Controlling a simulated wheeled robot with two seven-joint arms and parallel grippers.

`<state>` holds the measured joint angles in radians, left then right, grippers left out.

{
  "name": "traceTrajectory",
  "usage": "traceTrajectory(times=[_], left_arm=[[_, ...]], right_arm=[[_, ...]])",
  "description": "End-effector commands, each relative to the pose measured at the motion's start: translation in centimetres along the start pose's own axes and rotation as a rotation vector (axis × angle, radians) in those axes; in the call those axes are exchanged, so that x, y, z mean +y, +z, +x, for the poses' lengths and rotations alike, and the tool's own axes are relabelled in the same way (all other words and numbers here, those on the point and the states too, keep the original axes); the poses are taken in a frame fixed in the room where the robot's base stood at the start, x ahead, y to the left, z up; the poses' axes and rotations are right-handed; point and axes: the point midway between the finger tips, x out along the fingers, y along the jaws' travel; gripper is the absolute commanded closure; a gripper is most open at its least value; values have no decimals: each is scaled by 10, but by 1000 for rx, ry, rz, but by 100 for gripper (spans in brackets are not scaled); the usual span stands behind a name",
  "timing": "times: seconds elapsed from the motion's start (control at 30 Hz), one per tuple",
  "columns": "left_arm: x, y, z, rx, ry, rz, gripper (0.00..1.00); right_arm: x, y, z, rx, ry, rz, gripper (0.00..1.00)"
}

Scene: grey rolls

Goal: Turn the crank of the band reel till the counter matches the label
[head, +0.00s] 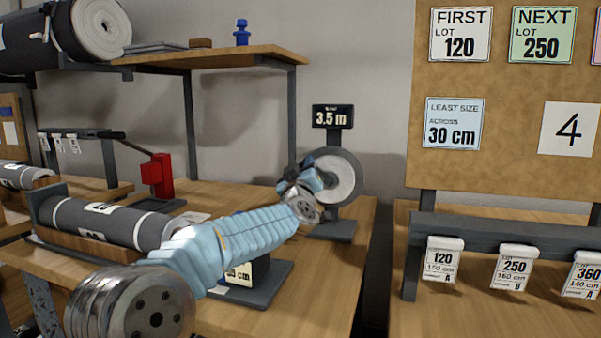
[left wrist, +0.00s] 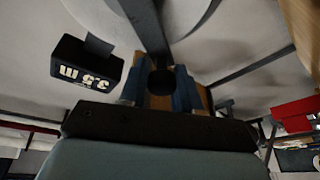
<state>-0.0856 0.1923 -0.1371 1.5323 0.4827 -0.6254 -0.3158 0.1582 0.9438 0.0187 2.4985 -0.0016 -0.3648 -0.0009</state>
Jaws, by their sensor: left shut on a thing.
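The band reel (head: 343,178), a pale disc with a dark rim, stands on a dark post and base at the back of the table. Its counter (head: 332,117) reads 3.5 m; it also shows upside down in the left wrist view (left wrist: 86,66). My left gripper (head: 298,180) is at the left side of the reel's face. In the left wrist view its blue fingers (left wrist: 161,88) are closed around the dark crank knob (left wrist: 161,82). The gripper and forearm hide most of the crank in the head view. My right gripper is not in view.
A grey roll (head: 110,222) lies in a wooden cradle at left. A label stand (head: 255,285), partly hidden by my arm, ends in "30 cm". A red block (head: 157,175) with a lever stands behind. A board (head: 510,110) at right shows FIRST LOT 120 and NEXT LOT 250; tags (head: 514,267) hang below.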

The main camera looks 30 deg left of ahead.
Motion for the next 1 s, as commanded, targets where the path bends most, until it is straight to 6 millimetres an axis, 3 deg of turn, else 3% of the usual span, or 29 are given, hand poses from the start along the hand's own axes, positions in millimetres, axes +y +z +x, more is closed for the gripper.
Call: traceTrajectory(times=[0.77, 0.8, 0.9, 1.0], left_arm=[[5, 4, 0, -9, 33, 96, 100], [5, 4, 0, -8, 33, 96, 62], [6, 3, 0, -5, 33, 94, 46], [6, 1, 0, -3, 32, 93, 46]], right_arm=[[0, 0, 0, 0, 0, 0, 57], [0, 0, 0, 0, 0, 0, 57], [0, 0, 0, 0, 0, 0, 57], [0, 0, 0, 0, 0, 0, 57]])
